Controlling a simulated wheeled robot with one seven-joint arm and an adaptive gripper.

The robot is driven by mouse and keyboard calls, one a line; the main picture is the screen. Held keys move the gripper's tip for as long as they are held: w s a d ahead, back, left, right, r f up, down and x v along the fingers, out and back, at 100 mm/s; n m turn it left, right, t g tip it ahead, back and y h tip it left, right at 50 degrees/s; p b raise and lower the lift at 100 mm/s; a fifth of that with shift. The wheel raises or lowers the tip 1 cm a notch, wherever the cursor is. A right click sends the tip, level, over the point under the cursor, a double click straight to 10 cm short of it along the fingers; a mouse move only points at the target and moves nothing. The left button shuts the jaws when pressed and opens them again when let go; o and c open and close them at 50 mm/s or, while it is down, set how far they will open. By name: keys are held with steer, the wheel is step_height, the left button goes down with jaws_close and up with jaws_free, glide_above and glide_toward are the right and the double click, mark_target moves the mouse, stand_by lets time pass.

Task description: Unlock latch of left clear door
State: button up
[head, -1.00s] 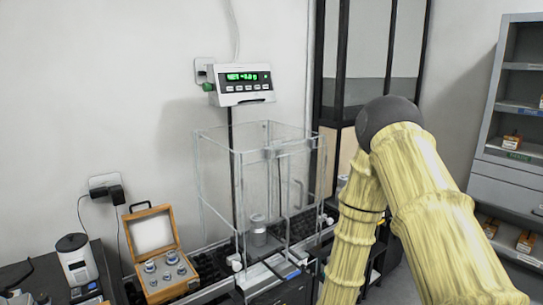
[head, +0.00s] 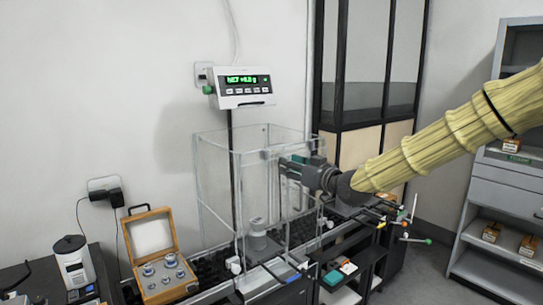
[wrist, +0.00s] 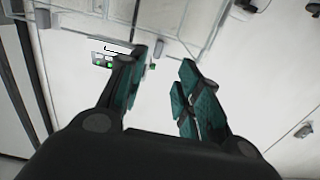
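The clear draft-shield box (head: 216,185) stands on the balance. A small pale fitting (head: 268,153) shows near its top front edge; I cannot tell whether it is the latch. Which panel is the left door is also unclear. Inside stands a grey metal weight (head: 257,228). My gripper (head: 284,168) is at the upper right of the box, pointing left; its fingertips overlap the clear panel in the head view, and contact cannot be told. In the wrist view my gripper (wrist: 160,72) is open, with teal pads apart and nothing between them. Clear edges and small fittings (wrist: 243,10) show beyond.
An open wooden weight case (head: 162,270) stands to the left. A dark rack (head: 350,265) with coloured-handled tools is below my arm. Grey shelves (head: 500,220) stand at right.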

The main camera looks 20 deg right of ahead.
mark_target(269, 152)
steer(key=shift+r+p+x, duration=0.25)
steer(key=shift+p+x, duration=0.3)
steer(key=shift+x, duration=1.25)
steer(key=shift+r+p+x, duration=0.25)
steer(key=shift+p+x, duration=0.25)
steer(key=shift+x, duration=1.3)
steer(key=shift+r+p+x, duration=0.3)
steer(key=shift+p+x, duration=0.25)
steer(key=shift+x, duration=1.25)
steer(key=shift+d, duration=0.1)
steer(key=shift+c, duration=0.4)
jaws_close()
